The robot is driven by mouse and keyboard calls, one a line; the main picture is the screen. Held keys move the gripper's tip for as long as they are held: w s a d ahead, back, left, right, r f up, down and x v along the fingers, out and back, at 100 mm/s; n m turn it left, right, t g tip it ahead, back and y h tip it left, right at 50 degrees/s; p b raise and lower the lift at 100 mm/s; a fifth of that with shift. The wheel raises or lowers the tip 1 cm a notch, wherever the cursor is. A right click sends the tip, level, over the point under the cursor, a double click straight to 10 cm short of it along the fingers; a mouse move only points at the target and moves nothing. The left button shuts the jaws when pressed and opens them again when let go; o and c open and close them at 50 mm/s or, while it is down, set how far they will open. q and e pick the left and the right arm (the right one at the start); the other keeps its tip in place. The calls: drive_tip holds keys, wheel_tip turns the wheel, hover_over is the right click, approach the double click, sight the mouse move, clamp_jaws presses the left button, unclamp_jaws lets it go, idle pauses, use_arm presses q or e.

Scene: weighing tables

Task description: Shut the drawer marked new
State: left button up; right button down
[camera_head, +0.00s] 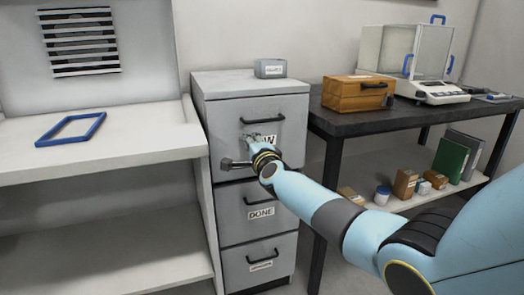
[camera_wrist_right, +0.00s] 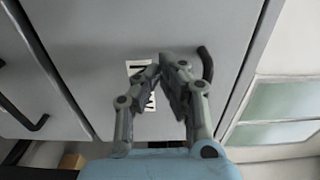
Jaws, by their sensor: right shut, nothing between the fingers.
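The drawer marked NEW (camera_head: 290,130) is the top drawer of a grey filing cabinet (camera_head: 203,130). Its front looks flush or nearly flush with the cabinet; a small gap is hard to tell. Its dark handle (camera_head: 262,120) sits above the label, which my right gripper partly covers. My right gripper (camera_head: 250,139) is at the drawer front, below the handle. In the right wrist view, its fingers (camera_wrist_right: 166,68) are closed together with nothing between them, beside the handle (camera_wrist_right: 207,64) and over the label (camera_wrist_right: 140,70). Contact with the front is unclear. My left gripper is out of view.
Below are the DONE drawer (camera_head: 235,215) and another drawer (camera_head: 240,265). A small grey box (camera_head: 270,68) stands on the cabinet. White shelving (camera_head: 100,150) adjoins on the left. On the right, a dark table (camera_head: 345,117) holds a wooden box (camera_head: 355,96) and a balance (camera_head: 440,92).

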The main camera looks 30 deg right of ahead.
drive_tip(key=p+v, duration=0.4)
drive_tip(key=v, duration=0.7)
drive_tip(key=s+a+f+n+g+y, duration=0.15)
drive_tip(key=s+f+n+g, duration=0.3)
drive_tip(key=s+f, duration=1.1)
drive_tip(key=s+a+f+n+g+y, duration=0.15)
drive_tip(key=s+f+n+g, duration=0.3)
drive_tip(key=s+f, duration=1.1)
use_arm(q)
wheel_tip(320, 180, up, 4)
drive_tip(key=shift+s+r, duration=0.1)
use_arm(e)
drive_tip(key=s+f+n+g, duration=0.2)
drive_tip(key=s+f+n, duration=0.2)
drive_tip(key=s, duration=0.5)
drive_tip(key=s+f+n+g, duration=0.3)
drive_tip(key=s+f+n, duration=0.1)
drive_tip(key=s, duration=0.6)
drive_tip(key=s+f+n+g, duration=0.3)
drive_tip(key=s+f, duration=0.2)
drive_tip(key=s, duration=0.5)
drive_tip(key=shift+a+n, duration=0.4)
drive_tip(key=shift+a, duration=0.05)
drive_tip(key=shift+f, duration=0.15)
